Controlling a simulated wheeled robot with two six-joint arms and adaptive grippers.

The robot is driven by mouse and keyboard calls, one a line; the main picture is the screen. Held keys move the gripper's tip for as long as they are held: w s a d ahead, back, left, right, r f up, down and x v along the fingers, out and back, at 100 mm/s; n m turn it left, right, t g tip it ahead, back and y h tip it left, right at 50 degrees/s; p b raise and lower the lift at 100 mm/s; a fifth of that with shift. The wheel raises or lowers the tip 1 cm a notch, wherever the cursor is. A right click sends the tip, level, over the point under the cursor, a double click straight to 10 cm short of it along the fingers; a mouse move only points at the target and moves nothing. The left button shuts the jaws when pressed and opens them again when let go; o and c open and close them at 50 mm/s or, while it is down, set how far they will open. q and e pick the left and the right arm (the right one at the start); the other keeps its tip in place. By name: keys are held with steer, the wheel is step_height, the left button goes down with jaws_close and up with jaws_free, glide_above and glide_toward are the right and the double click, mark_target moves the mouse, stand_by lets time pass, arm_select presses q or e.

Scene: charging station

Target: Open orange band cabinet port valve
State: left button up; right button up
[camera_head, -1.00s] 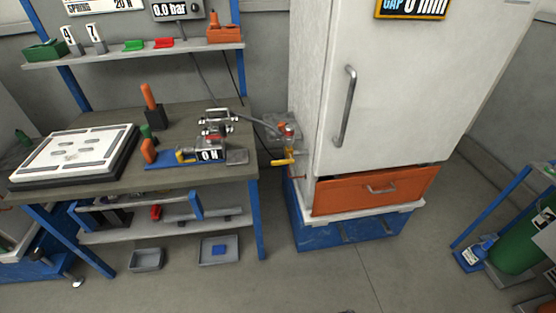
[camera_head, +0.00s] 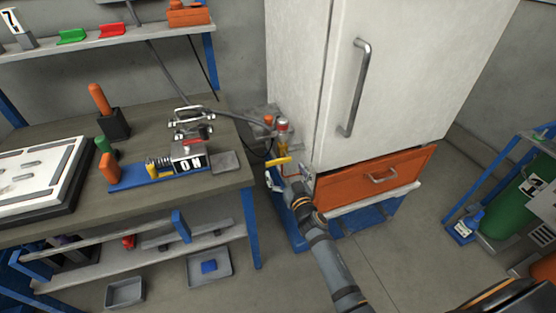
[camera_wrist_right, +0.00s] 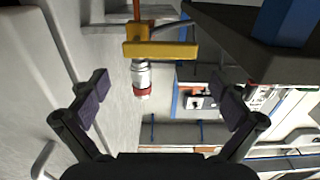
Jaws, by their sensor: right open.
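The valve at the cabinet's left side has a yellow handle (camera_head: 279,161) below a silver fitting with a red ring (camera_head: 282,130). In the right wrist view the yellow handle (camera_wrist_right: 160,50) lies crosswise near the top, with the silver, red-ringed fitting (camera_wrist_right: 141,78) beside it and an orange pipe (camera_wrist_right: 137,9) at the top edge. My right gripper (camera_head: 284,186) is just below the handle in the head view. Its fingers (camera_wrist_right: 160,96) are spread and empty, apart from the handle. My left gripper is not in view.
The white cabinet (camera_head: 385,75) with an orange drawer (camera_head: 370,181) stands close on the right of the valve. The workbench (camera_head: 222,187) edge is close on the left. A grey hose (camera_head: 232,119) runs to the fittings. A green cylinder (camera_head: 520,200) stands at the right.

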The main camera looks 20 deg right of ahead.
mark_target(279, 161)
steer(key=w+b, duration=0.1)
steer(key=w, duration=0.4)
steer(key=shift+a+f, duration=0.1)
steer(key=shift+w, duration=0.5)
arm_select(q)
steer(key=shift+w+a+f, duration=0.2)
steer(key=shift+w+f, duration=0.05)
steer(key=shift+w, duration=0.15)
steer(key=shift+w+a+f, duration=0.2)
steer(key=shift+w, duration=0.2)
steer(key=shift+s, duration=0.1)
